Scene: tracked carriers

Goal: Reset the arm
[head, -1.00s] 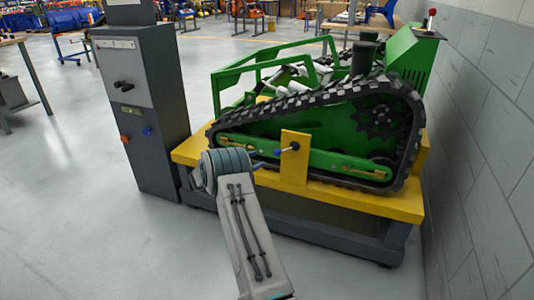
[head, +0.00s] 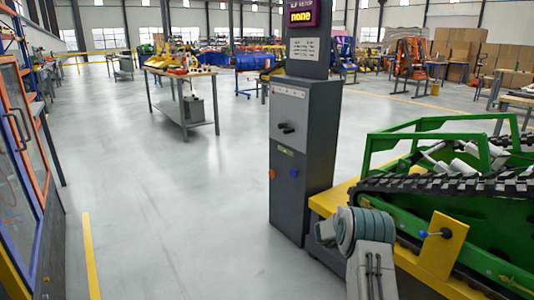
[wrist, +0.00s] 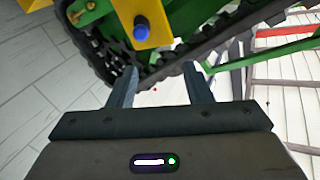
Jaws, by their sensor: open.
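My gripper (wrist: 162,88) is open and empty in the wrist view, its two fingers apart with the black track (wrist: 240,40) of the green carrier beyond them. In the head view my arm reaches up from the bottom, and its end is hidden behind its own links. The green tracked carrier (head: 495,240) rests on a yellow-topped stand (head: 328,201) at the right. A yellow plate (head: 443,246) with a blue-tipped lever is on its side; the plate (wrist: 146,8) and the blue tip (wrist: 142,24) also show at the top of the wrist view.
A grey control pillar (head: 304,155) with knobs and a display reading "none" stands left of the stand. A workbench (head: 184,98) is farther back. A cabinet with glass doors (head: 20,150) lines the left edge. The floor between cabinet and pillar is clear.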

